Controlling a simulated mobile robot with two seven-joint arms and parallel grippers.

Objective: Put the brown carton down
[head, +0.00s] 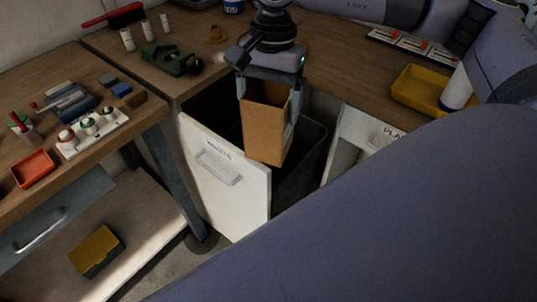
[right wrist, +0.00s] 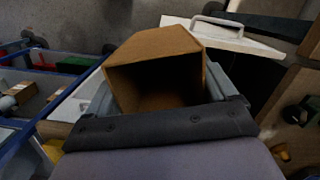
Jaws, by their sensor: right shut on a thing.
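The brown carton (head: 264,128) hangs upright between the fingers of my right gripper (head: 267,100), which is shut on its sides. In the head view it is over the pulled-out drawer whose white front (head: 226,178) is marked as waste. A dark bin (head: 306,158) sits in that drawer, behind and right of the carton. The carton's lower end overlaps the drawer opening in the picture; I cannot tell how deep it is. In the right wrist view the carton (right wrist: 160,45) shows its open, empty-looking end between the fingers. My left gripper is not in view.
A second white drawer (head: 376,135) stands partly open to the right. The wooden counter (head: 335,65) behind holds a yellow tray (head: 421,88) and a green device (head: 170,57). The left workbench carries a red tray (head: 33,168); a yellow-topped box (head: 95,247) lies on its lower shelf.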

